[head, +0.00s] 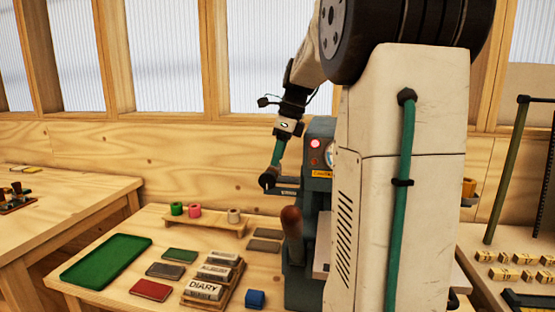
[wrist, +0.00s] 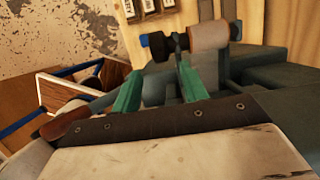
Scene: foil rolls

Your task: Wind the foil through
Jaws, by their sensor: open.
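The grey-green press (head: 318,135) stands on the bench, partly hidden behind my own body. It has a lit pink lamp, a gauge and a brown lever grip (head: 291,222). My gripper (head: 268,180) is beside the press's upper left side. In the wrist view its two green fingers (wrist: 159,66) are apart, with no foil visibly held between them. Beyond them is a pale tan roll (wrist: 208,36) on a holder with dark and blue parts (wrist: 157,44). I cannot tell whether a foil strip runs from it. Green (head: 177,209), pink (head: 195,211) and beige (head: 234,215) rolls stand on a wooden rack.
A green tray (head: 105,262), flat covers including a red one (head: 151,290), a holder of blocks marked DIARY (head: 205,291) and a blue block (head: 255,298) lie left of the press. Small wooden blocks (head: 503,274) lie on the right bench. Clear bench shows around the tray.

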